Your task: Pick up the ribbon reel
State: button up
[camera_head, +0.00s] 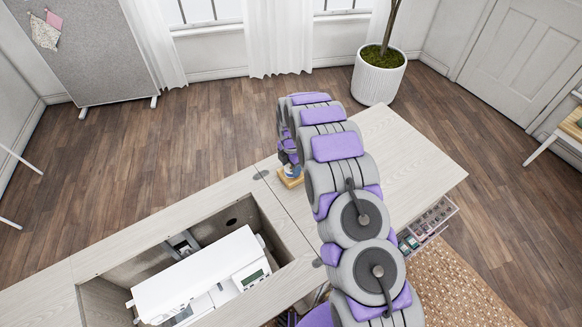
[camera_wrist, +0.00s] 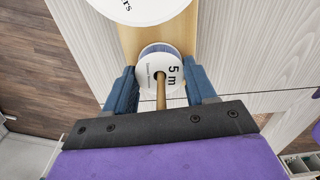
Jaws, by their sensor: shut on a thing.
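The ribbon reel (camera_wrist: 149,71) is a small spool with a white face marked "5 m", seen in the wrist view. A wooden peg (camera_wrist: 161,96) stands up through its middle. My gripper (camera_wrist: 160,78) has its blue fingers on either side of the reel and is shut on it. The reel is still around the peg, above a wooden base (camera_wrist: 181,38); whether it touches the base I cannot tell. In the head view, my arm mostly hides the gripper (camera_head: 289,160); part of the wooden base (camera_head: 291,181) shows below it.
A larger white disc (camera_wrist: 140,8) with lettering lies just beyond the reel. The sewing machine (camera_head: 200,275) sits in the cabinet opening at left. The cabinet top (camera_head: 405,150) is clear to the right; an open drawer (camera_head: 428,226) of small items juts out below.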

notch_tip(320, 180, up, 18)
jog(key=p, duration=0.2)
jog(key=shift+p, duration=0.4)
